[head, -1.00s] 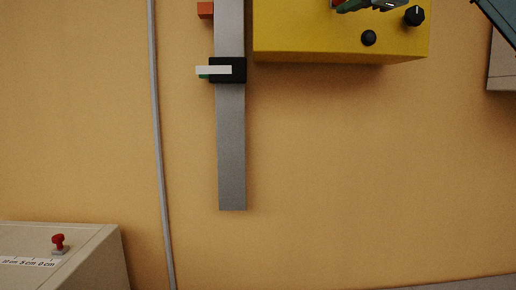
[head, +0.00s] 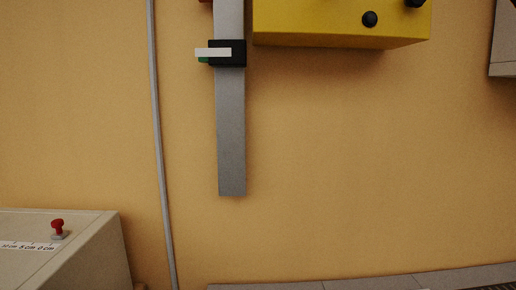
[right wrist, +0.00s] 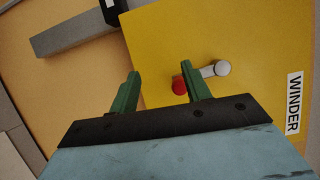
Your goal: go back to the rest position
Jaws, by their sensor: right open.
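My right gripper (right wrist: 163,88) shows in the right wrist view with its two green fingers spread apart and nothing between them. It faces the yellow box (right wrist: 245,35) labelled WINDER. A lever with a white end (right wrist: 222,68) and a red knob (right wrist: 180,86) is on that box, just beyond the right finger; I cannot tell whether they touch. In the head view the yellow box (head: 330,25) is cut off by the top edge. Neither gripper shows in the head view.
A grey vertical rail (head: 231,130) on the orange wall carries a black slider with a white pointer (head: 213,52). A grey cable (head: 157,140) runs down beside it. A beige cabinet (head: 85,255) with a red knob (head: 57,226) stands at lower left. The wall below the box is clear.

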